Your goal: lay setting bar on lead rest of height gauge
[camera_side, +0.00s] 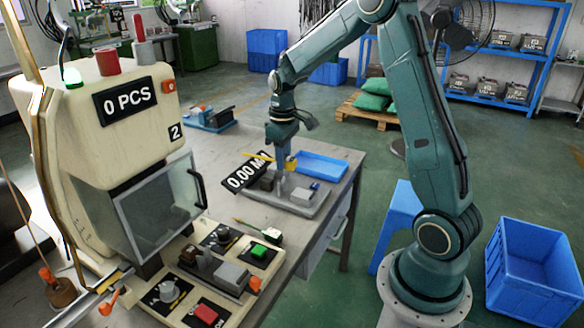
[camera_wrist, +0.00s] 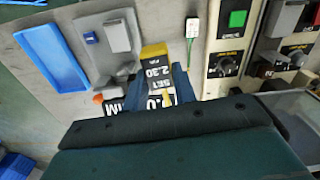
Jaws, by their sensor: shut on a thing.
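My gripper (camera_side: 285,152) is over the height gauge on the bench, pointing down. It is shut on the setting bar, a block with a yellow end (camera_wrist: 154,52) and a dark face lettered "2.30 SET"; its blue fingers flank the bar in the wrist view (camera_wrist: 158,88). In the side view a yellow part of it (camera_side: 291,163) shows at the fingertips. The height gauge has a grey base (camera_side: 312,208), a black "0.00 MM" display (camera_side: 245,174) and a light grey block (camera_side: 302,196). The lead rest is not clearly distinguishable, and I cannot tell whether the bar touches the gauge.
A blue tray (camera_side: 319,166) lies behind the gauge on the bench. At the left stands the moulding machine (camera_side: 110,140), with a control panel of knobs and a green button (camera_side: 259,250) in front.

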